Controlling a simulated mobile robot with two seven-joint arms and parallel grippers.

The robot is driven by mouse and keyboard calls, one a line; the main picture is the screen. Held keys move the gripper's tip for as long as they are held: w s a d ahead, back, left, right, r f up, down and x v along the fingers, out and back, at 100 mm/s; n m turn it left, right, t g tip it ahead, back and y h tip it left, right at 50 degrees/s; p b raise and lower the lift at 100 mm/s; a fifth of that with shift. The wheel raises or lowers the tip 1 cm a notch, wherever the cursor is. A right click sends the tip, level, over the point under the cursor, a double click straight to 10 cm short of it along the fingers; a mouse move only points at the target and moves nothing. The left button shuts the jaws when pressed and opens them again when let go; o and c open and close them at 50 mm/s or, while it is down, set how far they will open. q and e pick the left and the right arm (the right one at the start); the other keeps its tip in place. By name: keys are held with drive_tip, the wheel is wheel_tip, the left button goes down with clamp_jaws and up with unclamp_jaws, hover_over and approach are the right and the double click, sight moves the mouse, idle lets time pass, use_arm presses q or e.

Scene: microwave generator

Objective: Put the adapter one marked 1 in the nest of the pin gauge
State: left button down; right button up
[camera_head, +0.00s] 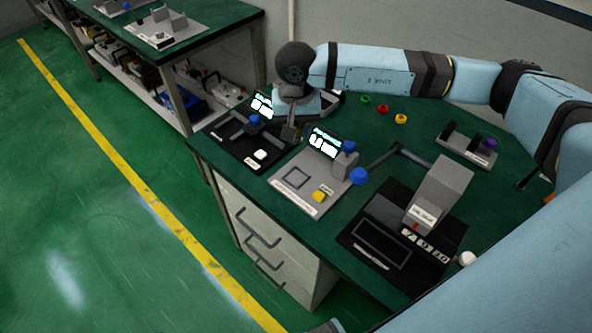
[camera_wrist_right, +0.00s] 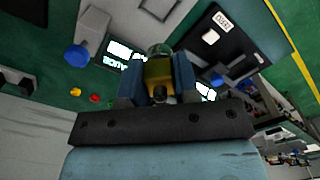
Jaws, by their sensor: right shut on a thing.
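My right gripper (camera_head: 289,133) hangs above the bench, between the black gauge unit (camera_head: 236,150) and the grey unit with a square recess (camera_head: 290,190). In the right wrist view its two blue fingers (camera_wrist_right: 157,82) are shut on a yellowish piece with a rounded grey-green top (camera_wrist_right: 158,62), likely the adapter; no mark 1 is legible on it. The black unit has a screen, a blue knob and a white button, and in the wrist view a label seems to read ZERO (camera_wrist_right: 278,40). I cannot tell for certain which unit is the pin gauge; its nest is not clearly visible. My left gripper is not in view.
A black unit with a tall grey block (camera_head: 440,190) stands at the front right. A grey fixture with a purple knob (camera_head: 467,150) stands behind it. Small green, red and yellow pieces (camera_head: 382,108) lie at the back. The bench's left edge is close to the black gauge unit.

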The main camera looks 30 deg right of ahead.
drive_tip(key=p, duration=0.1)
hover_over(296, 178)
wheel_tip(296, 178, down, 10)
drive_tip(key=shift+r, duration=0.25)
drive_tip(key=shift+f, duration=2.5)
drive_tip(key=shift+f, duration=0.2)
drive_tip(key=o, duration=1)
drive_tip(key=shift+r, duration=0.1)
drive_tip(key=shift+r, duration=0.1)
